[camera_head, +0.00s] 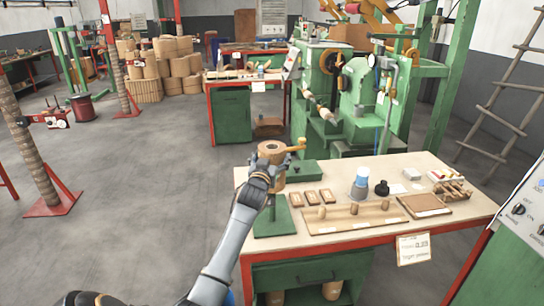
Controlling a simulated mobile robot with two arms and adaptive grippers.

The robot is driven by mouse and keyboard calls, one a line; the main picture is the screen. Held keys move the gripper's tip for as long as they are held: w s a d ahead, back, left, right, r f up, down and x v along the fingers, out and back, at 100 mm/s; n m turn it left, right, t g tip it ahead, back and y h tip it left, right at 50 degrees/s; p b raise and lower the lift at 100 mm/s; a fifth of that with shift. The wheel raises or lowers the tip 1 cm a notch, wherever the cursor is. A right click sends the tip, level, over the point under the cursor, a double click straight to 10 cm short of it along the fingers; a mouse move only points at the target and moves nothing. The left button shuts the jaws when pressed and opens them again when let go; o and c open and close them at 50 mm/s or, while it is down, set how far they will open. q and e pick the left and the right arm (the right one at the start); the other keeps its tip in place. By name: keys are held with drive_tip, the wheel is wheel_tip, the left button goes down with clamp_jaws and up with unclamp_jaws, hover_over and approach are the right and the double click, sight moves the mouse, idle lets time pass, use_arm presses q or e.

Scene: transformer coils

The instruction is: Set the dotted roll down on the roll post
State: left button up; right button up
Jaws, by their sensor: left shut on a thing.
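My left gripper (270,170) comes up from the bottom of the head view and is shut on a brown roll (271,148), at the far left corner of the workbench. The roll looks upright, with a dark hole in its top. Its dots are too small to make out. A green base plate (272,222) lies below my gripper on the bench, and another green base (306,171) is just right of the roll. I cannot tell which one carries the roll post, or whether the roll touches it. My right gripper is not in view.
The bench top (449,217) also holds small brown blocks (310,197), a wooden rack (352,214), a blue-capped jar (360,182) and a black bottle (382,188). An orange handle (293,147) sticks out beside the roll. Green machinery (361,112) stands behind.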

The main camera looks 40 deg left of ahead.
use_arm(q)
drive_tip(key=shift+f+b, duration=4.65)
drive_tip(key=shift+f, duration=2.3)
drive_tip(key=o, duration=1.7)
drive_tip(key=shift+f, duration=0.1)
approach(271, 195)
drive_tip(key=shift+s+d, duration=0.2)
drive_tip(key=shift+s, duration=0.2)
